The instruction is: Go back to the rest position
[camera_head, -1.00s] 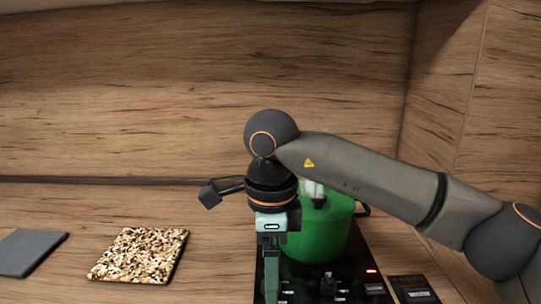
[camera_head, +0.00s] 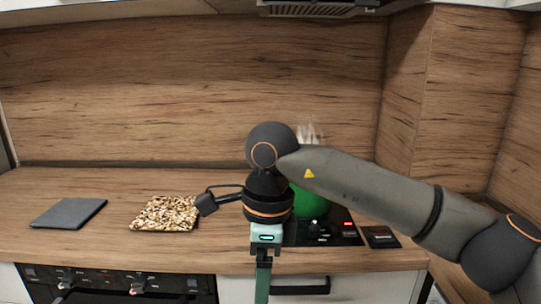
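My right arm comes in from the right. Its gripper (camera_head: 262,284) points straight down in front of the counter's front edge. The fingers show as one narrow green strip, so I cannot tell whether they are open or shut. I see nothing hanging from them. My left gripper is not in view. A green pot (camera_head: 312,203) stands on the black hob (camera_head: 335,238) behind my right arm, which hides much of it. Whitish wisps like steam rise above the pot.
A dark grey square board (camera_head: 68,213) and a speckled brown-and-cream board (camera_head: 165,213) lie on the wooden counter (camera_head: 120,190), left of my gripper. An oven (camera_head: 110,284) with knobs is below. A range hood (camera_head: 318,9) hangs above. The counter's left part is mostly clear.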

